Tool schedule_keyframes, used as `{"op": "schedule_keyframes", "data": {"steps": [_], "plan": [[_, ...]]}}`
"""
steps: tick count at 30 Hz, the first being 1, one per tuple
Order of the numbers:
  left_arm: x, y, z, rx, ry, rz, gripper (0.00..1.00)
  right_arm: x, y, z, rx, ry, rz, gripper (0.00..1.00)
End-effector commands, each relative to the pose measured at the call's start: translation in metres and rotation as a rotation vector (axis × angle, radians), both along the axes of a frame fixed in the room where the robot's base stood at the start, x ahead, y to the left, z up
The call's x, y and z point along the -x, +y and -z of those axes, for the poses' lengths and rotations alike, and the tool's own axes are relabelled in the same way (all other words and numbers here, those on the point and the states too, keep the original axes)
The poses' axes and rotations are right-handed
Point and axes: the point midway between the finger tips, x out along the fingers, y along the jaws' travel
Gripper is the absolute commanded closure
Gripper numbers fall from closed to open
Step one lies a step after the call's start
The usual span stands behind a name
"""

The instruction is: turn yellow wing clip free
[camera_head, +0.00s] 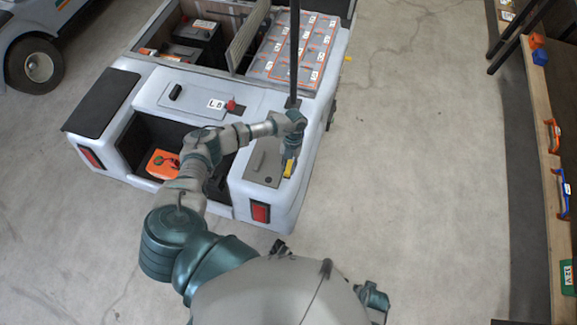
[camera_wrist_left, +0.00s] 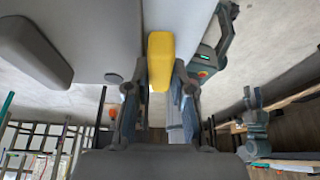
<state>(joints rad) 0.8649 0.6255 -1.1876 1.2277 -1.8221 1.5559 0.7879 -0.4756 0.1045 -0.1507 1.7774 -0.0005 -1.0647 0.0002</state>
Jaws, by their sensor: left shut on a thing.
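The yellow wing clip (camera_head: 288,168) sits on the rear right corner of the white cart, by the foot of the black upright post (camera_head: 294,50). My left gripper (camera_head: 291,155) points down onto it and largely hides it in the head view. In the left wrist view the yellow clip (camera_wrist_left: 160,60) lies between the two fingers of my left gripper (camera_wrist_left: 160,88), which are shut on it. A grey and teal part of my right arm (camera_head: 372,298) shows at the bottom; its fingers cannot be made out.
The cart bed holds grey batteries (camera_head: 295,50) with orange edging. An orange box (camera_head: 163,164) lies in the rear opening. A red knob (camera_head: 231,105) stands on the cart's deck. A bench (camera_head: 540,120) with tools runs along the right. The floor between is clear.

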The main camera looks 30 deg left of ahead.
Motion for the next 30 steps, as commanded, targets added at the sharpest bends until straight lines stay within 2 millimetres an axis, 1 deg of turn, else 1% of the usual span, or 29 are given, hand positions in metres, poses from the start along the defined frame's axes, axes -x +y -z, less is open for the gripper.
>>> {"op": "schedule_keyframes", "data": {"steps": [1, 9, 19, 20, 21, 22, 23, 30], "plan": [[-0.0050, 0.0018, -0.0019, -0.003, -0.014, 0.010, 1.00, -0.0005, -0.0001, -0.0007, 0.000, 0.000, 0.000, 0.60], [-0.0055, 0.0008, -0.0025, -0.001, -0.015, 0.045, 1.00, -0.0013, 0.0002, -0.0028, 0.000, 0.001, 0.000, 0.60], [-0.0058, 0.0005, -0.0029, 0.000, -0.016, 0.047, 1.00, -0.0016, 0.0002, -0.0033, 0.000, 0.000, 0.000, 0.60], [-0.0059, 0.0005, -0.0030, 0.000, -0.016, 0.046, 0.72, -0.0016, 0.0002, -0.0033, 0.000, 0.000, 0.000, 0.60], [-0.0058, 0.0003, -0.0032, 0.000, -0.015, 0.046, 0.62, -0.0013, 0.0002, -0.0033, 0.000, 0.000, 0.001, 0.60], [-0.0055, 0.0003, -0.0030, 0.000, -0.014, 0.046, 0.55, -0.0011, 0.0001, -0.0032, 0.000, 0.001, 0.001, 0.60], [-0.0050, 0.0002, -0.0028, 0.000, -0.013, 0.047, 0.52, -0.0009, 0.0002, -0.0032, 0.000, 0.001, 0.001, 0.60], [-0.0020, -0.0004, -0.0016, 0.001, -0.007, 0.048, 0.52, -0.0014, -0.0004, -0.0036, 0.001, -0.001, 0.001, 0.60]]}}
